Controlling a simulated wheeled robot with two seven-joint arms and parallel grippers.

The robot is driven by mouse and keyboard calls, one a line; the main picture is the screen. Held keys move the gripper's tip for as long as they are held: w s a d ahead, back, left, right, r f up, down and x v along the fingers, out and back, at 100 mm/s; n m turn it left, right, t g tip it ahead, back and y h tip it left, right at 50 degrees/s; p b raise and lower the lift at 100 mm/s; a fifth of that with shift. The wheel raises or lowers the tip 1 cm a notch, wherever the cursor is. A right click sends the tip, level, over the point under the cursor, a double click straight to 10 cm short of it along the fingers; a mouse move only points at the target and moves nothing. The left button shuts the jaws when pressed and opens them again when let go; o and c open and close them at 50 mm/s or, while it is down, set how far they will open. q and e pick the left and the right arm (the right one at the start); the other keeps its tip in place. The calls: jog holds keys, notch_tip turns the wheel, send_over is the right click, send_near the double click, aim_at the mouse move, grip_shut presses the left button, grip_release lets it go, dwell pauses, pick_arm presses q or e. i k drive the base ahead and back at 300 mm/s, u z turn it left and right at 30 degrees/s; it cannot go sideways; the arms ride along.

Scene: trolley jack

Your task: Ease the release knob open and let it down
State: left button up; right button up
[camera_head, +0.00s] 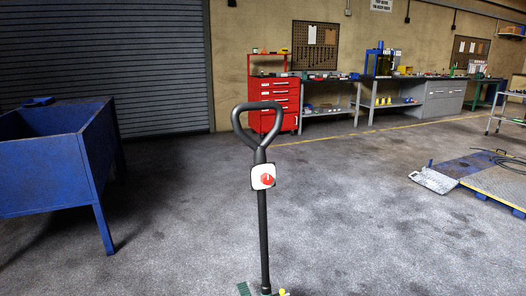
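A black handle (263,225) stands upright in the middle of the head view, with a looped grip (238,126) at its top. A red round knob (267,179) with a white mark sits on a white plate (257,171) just below the loop. At the bottom edge, a green part (244,289) and a small yellow part (282,292) show at the handle's foot. The rest of the jack is cut off below the frame. Neither of my grippers shows in this view, and nothing touches the handle or knob.
A blue open-topped bin on legs (48,190) stands at left. A red tool cabinet (273,98) and workbenches (330,111) line the back wall. A platform with a metal ramp (434,180) lies at right. The grey floor around the handle is clear.

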aim_at(266, 179)
jog(key=u, duration=1.6)
jog(key=i, duration=1)
jog(key=z, duration=1.5)
